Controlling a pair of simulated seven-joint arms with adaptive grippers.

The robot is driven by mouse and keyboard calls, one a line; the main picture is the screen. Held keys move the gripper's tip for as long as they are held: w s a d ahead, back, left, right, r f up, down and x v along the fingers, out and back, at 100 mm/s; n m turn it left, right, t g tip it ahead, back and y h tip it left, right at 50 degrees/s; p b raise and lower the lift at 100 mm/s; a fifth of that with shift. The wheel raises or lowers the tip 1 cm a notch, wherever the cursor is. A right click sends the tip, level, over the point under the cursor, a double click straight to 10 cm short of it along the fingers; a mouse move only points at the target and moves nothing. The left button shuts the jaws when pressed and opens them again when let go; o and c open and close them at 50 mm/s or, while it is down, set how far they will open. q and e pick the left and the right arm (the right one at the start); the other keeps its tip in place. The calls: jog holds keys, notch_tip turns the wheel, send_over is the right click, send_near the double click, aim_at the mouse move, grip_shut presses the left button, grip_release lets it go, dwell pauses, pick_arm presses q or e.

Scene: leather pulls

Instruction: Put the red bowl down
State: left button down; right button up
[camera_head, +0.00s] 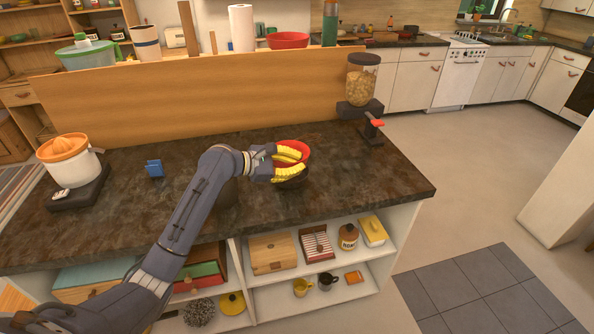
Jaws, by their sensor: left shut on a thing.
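The red bowl (302,148) is in the head view, over the middle of the dark countertop (360,190). My left gripper (289,162), with yellow finger pads, is shut on it and covers its left side. A dark round shape (293,183) shows just below the gripper; I cannot tell if it is another bowl or a shadow. I cannot tell whether the red bowl touches the counter. My right gripper is not in view.
A juicer (68,158) stands at the counter's left, with a small blue item (154,168) nearer the middle. A dispenser (360,82) stands at the back right. Another red bowl (288,40) sits on the raised ledge. The counter's right part is clear.

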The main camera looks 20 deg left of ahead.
pick_arm(q)
jog(key=shift+f, duration=1.2)
jog(key=shift+f, duration=0.65)
jog(key=c, duration=1.5)
grip_release()
jog(key=shift+r, duration=0.1)
jog(key=shift+r, duration=0.25)
jog(key=v, duration=1.2)
jog(key=shift+r, duration=0.3)
